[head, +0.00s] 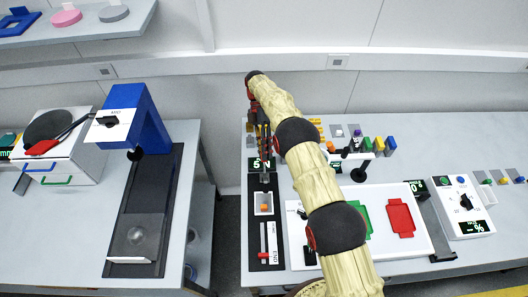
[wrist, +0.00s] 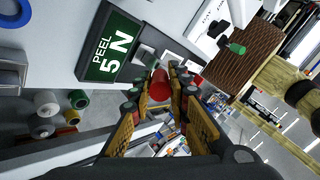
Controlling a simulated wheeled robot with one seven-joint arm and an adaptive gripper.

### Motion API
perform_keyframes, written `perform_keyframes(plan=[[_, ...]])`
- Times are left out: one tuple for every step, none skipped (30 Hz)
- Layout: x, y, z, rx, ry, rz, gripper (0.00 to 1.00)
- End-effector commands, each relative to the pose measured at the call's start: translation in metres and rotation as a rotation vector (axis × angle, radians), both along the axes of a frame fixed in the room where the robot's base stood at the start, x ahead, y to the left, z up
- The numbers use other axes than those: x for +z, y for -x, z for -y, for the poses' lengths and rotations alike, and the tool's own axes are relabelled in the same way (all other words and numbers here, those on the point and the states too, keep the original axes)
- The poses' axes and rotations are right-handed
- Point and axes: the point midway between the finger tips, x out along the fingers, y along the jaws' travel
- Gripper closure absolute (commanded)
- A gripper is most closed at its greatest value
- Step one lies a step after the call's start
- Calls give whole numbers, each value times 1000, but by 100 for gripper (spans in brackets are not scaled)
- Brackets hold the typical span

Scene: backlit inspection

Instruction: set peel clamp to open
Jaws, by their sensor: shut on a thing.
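My gripper (head: 263,140) reaches down at the back of the peel tester, just behind its display (head: 262,164). In the wrist view, my gripper's fingers (wrist: 162,78) are closed around a red cylindrical handle (wrist: 160,84). It lies close to the display reading "PEEL 5 N" (wrist: 112,48). I take this handle for the peel clamp's, but its base and the clamp jaws are hidden. In the head view my fingers and arm hide the handle. The black peel tester bed (head: 277,250) runs forward with an orange piece (head: 264,207) and a red slider (head: 264,240).
Right of the tester is a white board with green and red plates (head: 401,218). A white dial box (head: 462,205) stands farther right. A blue press (head: 140,115) and a hotplate box (head: 50,150) stand on the left table, across a gap.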

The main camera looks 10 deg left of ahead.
Motion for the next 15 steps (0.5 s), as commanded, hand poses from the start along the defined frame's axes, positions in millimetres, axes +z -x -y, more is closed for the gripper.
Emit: perform_keyframes(plan=[[1, -1, -1, 0, -2, 4, 82], [1, -1, -1, 0, -2, 4, 80], [1, -1, -1, 0, -2, 4, 78], [1, -1, 0, 0, -2, 4, 76], [1, -1, 0, 0, -2, 4, 75], [1, -1, 0, 0, -1, 3, 72], [1, -1, 0, 0, -1, 3, 71], [1, -1, 0, 0, -1, 3, 69], [1, -1, 0, 0, -1, 2, 67], [1, -1, 0, 0, -1, 2, 65], [0, 0, 0, 0, -1, 2, 64], [0, 0, 0, 0, -1, 2, 64], [0, 0, 0, 0, -1, 2, 64], [0, 0, 0, 0, -1, 2, 64], [0, 0, 0, 0, -1, 2, 64]])
